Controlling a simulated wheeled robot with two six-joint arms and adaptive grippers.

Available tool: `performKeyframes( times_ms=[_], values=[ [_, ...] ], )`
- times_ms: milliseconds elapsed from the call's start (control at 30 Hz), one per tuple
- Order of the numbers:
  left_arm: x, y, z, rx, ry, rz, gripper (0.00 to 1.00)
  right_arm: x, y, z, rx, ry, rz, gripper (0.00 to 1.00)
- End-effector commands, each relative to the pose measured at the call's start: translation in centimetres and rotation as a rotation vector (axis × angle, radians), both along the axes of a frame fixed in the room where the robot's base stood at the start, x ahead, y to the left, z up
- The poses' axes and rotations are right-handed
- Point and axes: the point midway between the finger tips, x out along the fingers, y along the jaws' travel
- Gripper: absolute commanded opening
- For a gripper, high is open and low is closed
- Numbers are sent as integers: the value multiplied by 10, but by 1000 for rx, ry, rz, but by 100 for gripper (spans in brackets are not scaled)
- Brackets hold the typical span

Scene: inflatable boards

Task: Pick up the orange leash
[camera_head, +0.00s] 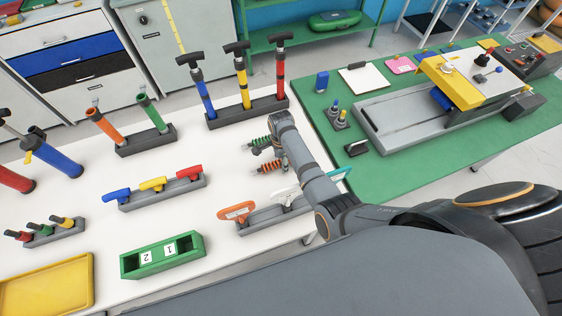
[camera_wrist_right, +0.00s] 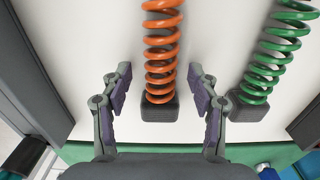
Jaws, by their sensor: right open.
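The orange leash is a coiled cord (camera_head: 269,167) lying on the white table, partly hidden by my right arm in the head view. In the right wrist view its orange coil (camera_wrist_right: 161,48) runs up the picture from a dark grey end block. My right gripper (camera_wrist_right: 160,78) is open, with one finger on each side of the leash and visible gaps between. In the head view the right gripper (camera_head: 264,151) is at the leashes, small and partly hidden. A green coiled leash (camera_wrist_right: 274,55) lies to the right of the right finger. My left gripper is not in view.
Behind stands a rack of pumps (camera_head: 245,112). In front are a rack with orange, white and teal handles (camera_head: 238,211) and a green numbered box (camera_head: 160,257). A green table (camera_head: 400,170) with equipment is at the right. White tabletop is bare left of the leashes.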

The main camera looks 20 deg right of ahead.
Motion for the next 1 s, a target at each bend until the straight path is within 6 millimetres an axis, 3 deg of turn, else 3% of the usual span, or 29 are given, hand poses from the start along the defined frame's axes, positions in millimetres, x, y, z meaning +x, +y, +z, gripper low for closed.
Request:
performKeyframes(
  times_ms=[200,633,1000],
  values=[
    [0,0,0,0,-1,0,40,0,0,-1,0,-1,0,59],
    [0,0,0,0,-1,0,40,0,0,-1,0,-1,0,1],
    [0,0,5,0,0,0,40,1,-1,5,0,-2,1,0]
  ],
)
